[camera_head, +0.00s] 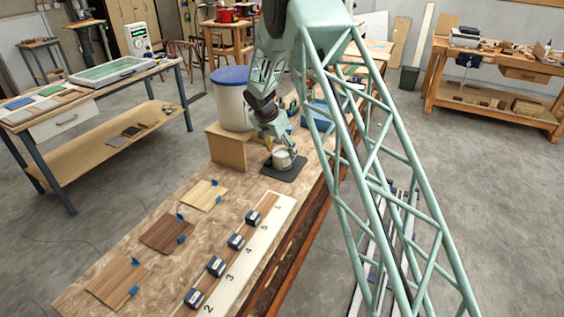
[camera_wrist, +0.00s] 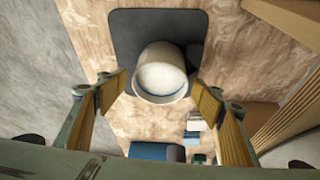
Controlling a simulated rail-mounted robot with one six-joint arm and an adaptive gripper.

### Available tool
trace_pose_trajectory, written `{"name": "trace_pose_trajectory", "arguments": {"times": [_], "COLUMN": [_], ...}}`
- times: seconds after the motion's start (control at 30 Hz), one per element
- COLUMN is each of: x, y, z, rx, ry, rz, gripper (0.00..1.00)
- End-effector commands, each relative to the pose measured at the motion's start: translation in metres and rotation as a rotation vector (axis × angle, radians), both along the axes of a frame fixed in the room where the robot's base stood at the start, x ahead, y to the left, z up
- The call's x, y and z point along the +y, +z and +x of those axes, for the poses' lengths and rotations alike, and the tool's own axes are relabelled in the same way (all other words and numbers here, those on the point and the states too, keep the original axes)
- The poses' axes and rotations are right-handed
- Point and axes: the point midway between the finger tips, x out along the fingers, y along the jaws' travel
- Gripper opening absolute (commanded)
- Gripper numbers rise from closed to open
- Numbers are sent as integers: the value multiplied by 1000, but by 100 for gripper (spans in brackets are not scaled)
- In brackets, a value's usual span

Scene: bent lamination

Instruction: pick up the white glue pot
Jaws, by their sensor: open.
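The white glue pot (camera_head: 282,158) stands on a dark square mat (camera_head: 284,172) on the long workbench, in the head view. In the wrist view the round white pot (camera_wrist: 162,72) sits upright on the dark mat (camera_wrist: 126,38), with pale contents showing inside its rim. My gripper (camera_wrist: 160,96) is open, its two wood-coloured finger pads apart to the left and right of the pot's near side. In the head view my gripper (camera_head: 276,142) is just above and beside the pot. I cannot tell whether either finger touches it.
A wooden box (camera_head: 227,150) and a white bin with a blue lid (camera_head: 232,95) stand left of the pot. A numbered white board (camera_head: 262,237) with several dark blocks and several wood pieces lie nearer on the bench. A blue object (camera_wrist: 156,152) shows in the wrist view.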

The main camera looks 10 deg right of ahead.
Motion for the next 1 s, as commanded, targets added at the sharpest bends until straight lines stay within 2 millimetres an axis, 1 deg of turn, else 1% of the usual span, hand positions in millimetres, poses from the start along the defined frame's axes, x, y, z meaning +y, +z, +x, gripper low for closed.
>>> {"name": "trace_pose_trajectory", "arguments": {"times": [0.1,0.3,0.87,1.0], "x": [-3,-6,-6,-6], "y": [-12,-19,-20,-20], "z": [3,7,6,6], "rx": [0,-1,-1,-1], "ry": [0,0,0,0], "rz": [0,0,1,0], "gripper": [61,61,61,49]}}
